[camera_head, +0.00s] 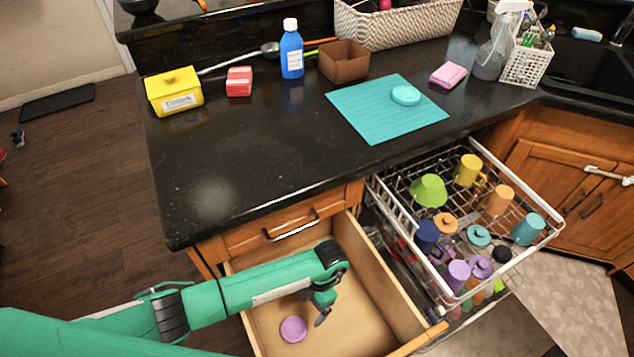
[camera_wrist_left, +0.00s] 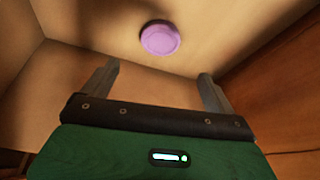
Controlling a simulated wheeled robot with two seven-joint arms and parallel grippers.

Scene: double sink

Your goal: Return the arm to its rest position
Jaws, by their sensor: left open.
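My left arm comes in from the left in the head view, with its left gripper (camera_head: 322,308) over the open wooden drawer (camera_head: 350,318). In the left wrist view the two fingers of the left gripper (camera_wrist_left: 157,85) are spread apart with nothing between them. A purple round lid (camera_head: 293,329) lies on the drawer floor. It also shows in the left wrist view as a purple disc (camera_wrist_left: 160,38) beyond the fingertips, apart from them. My right gripper does not show in either view.
The pulled-out dish rack (camera_head: 400,208) holds several cups and lids right of the drawer. On the black counter (camera_head: 240,150) stand a yellow box (camera_head: 174,92), a blue bottle (camera_head: 292,52), a brown bin (camera_head: 344,62) and a teal mat (camera_head: 375,115) with a teal lid (camera_head: 405,95). The counter's front left is clear.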

